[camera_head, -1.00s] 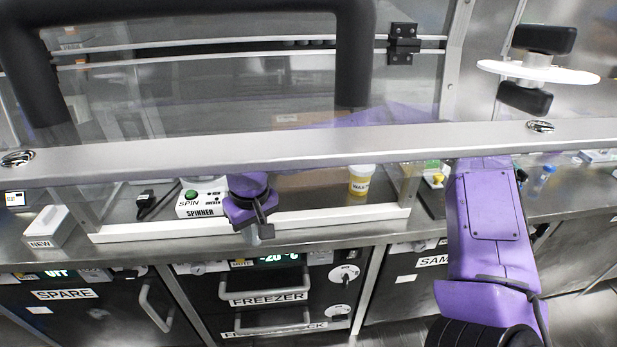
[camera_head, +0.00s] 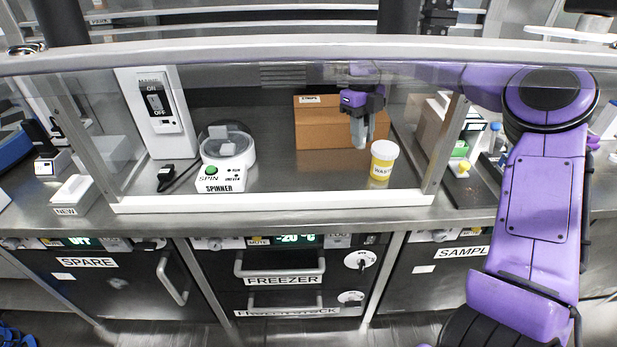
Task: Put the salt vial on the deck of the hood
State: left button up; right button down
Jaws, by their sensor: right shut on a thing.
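My right gripper (camera_head: 360,138) is inside the hood, behind the glass, with its grey fingers pointing down. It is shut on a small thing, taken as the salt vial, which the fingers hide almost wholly. The gripper is in front of a brown cardboard box and just left of a yellow waste cup. The hood deck (camera_head: 290,178) is a grey surface below the fingers; I cannot tell whether the held thing touches it. My left gripper is not in view.
A spinner (camera_head: 228,160) and a white ON/OFF switch box (camera_head: 158,118) stand at the deck's left. The yellow waste cup (camera_head: 383,160) and cardboard box (camera_head: 322,125) are close to the gripper. The hood's glass sash has a metal bar (camera_head: 250,54). The deck's middle is clear.

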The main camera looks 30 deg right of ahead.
jog(key=w+a+f+m, duration=0.1)
jog(key=w+a+f, duration=0.1)
jog(key=w, duration=0.1)
jog(key=w+a+f+p, duration=0.1)
jog(key=w+a+f, duration=0.2)
jog(key=w+a+f+m, duration=0.1)
jog(key=w+a+f, duration=0.1)
jog(key=w+f, duration=0.1)
jog(key=shift+w+a+m+p, duration=0.15)
jog(key=shift+a+m+p, duration=0.15)
jog(key=shift+a+p, duration=0.05)
jog(key=shift+w+a+f, duration=0.15)
jog(key=shift+f, duration=0.15)
jog(key=shift+w+a+f, duration=0.1)
jog(key=shift+w+f, duration=0.05)
jog(key=shift+f, duration=1.65)
